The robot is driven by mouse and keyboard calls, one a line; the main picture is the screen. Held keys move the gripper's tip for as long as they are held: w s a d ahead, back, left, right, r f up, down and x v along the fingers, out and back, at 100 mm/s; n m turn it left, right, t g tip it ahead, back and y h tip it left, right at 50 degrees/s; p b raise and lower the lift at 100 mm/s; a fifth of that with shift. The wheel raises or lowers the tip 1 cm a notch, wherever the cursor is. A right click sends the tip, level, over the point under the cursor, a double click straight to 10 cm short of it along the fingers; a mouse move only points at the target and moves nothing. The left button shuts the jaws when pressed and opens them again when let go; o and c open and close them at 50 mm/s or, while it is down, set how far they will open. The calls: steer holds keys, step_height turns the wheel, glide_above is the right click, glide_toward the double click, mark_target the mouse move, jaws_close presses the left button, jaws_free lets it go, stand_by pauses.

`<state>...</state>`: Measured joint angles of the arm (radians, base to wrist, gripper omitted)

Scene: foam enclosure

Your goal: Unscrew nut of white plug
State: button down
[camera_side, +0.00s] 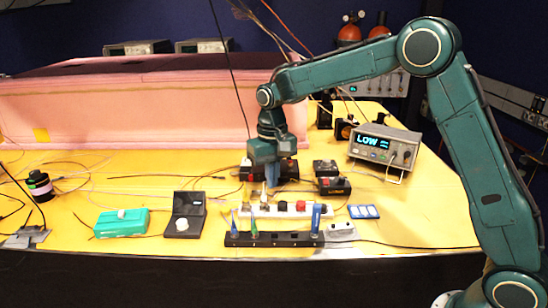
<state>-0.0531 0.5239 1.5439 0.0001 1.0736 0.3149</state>
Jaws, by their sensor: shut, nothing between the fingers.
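My gripper (269,178) points down over the middle of the yellow table, just behind a white strip (283,210) that carries several plugs. It looks shut, with nothing seen between its fingers. A small whitish upright piece (264,199) stands on the strip's left part, close in front of my gripper. I cannot tell whether this is the white plug, and no nut can be made out at this size. My gripper hides part of the dark, red-marked boxes behind it.
A black rack (272,239) with blue and green upright tools stands in front of the strip. A meter (384,148) stands at right. Loose cables cross the table.

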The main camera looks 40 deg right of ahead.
mark_target(264, 199)
steer(key=shift+w+a+r, duration=0.2)
steer(key=shift+a+r, duration=0.25)
steer(key=shift+a, duration=0.25)
steer(key=shift+f, duration=0.1)
steer(key=shift+f, duration=3.4)
steer(key=shift+w+d, duration=0.1)
steer(key=shift+w, duration=0.15)
steer(key=shift+d, duration=0.15)
steer(key=shift+s, duration=0.35)
steer(key=shift+r, duration=0.15)
